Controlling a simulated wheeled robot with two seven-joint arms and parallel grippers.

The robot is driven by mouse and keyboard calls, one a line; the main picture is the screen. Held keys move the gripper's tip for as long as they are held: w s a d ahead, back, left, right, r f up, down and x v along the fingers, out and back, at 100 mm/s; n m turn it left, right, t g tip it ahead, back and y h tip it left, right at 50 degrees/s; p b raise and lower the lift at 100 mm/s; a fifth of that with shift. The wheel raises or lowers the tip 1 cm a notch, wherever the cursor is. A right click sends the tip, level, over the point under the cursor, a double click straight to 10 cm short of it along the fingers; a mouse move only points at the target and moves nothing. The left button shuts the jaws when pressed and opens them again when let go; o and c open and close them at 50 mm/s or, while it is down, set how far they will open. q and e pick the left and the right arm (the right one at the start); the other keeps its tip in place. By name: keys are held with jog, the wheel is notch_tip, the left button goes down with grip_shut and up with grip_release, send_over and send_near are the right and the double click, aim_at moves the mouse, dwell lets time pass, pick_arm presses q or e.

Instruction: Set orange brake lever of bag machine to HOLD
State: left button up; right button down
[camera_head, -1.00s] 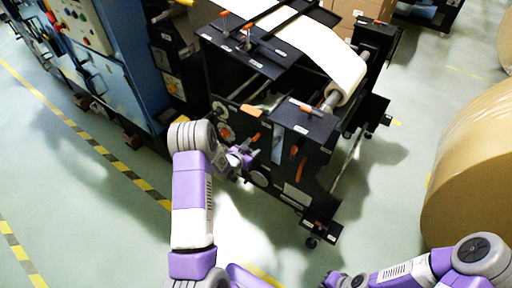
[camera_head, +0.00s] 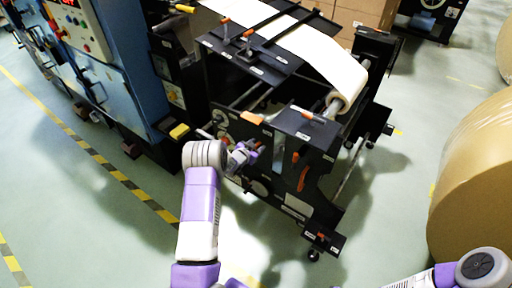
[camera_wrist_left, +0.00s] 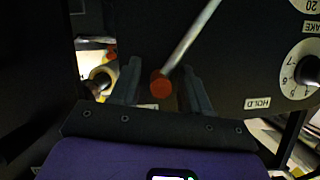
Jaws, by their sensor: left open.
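In the left wrist view, a lever with a thin grey rod and an orange-red end knob (camera_wrist_left: 160,85) reaches down from the dark panel of the bag machine. My left gripper (camera_wrist_left: 161,92) is open, with one finger on each side of the knob; contact cannot be told. A white HOLD label (camera_wrist_left: 257,103) is on the panel to the right of the knob. In the head view, my left gripper (camera_head: 250,152) is at the near side of the black bag machine (camera_head: 316,133), largely hidden by its wrist. My right gripper is out of view.
A white numbered dial (camera_wrist_left: 302,72) is beside the HOLD label. Other orange handles (camera_head: 252,118) are on the machine. A blue control cabinet (camera_head: 100,50) stands at left and a large kraft roll (camera_head: 480,180) at right. Floor is clear between machine and roll.

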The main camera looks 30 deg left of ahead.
pick_arm(q)
grip_shut()
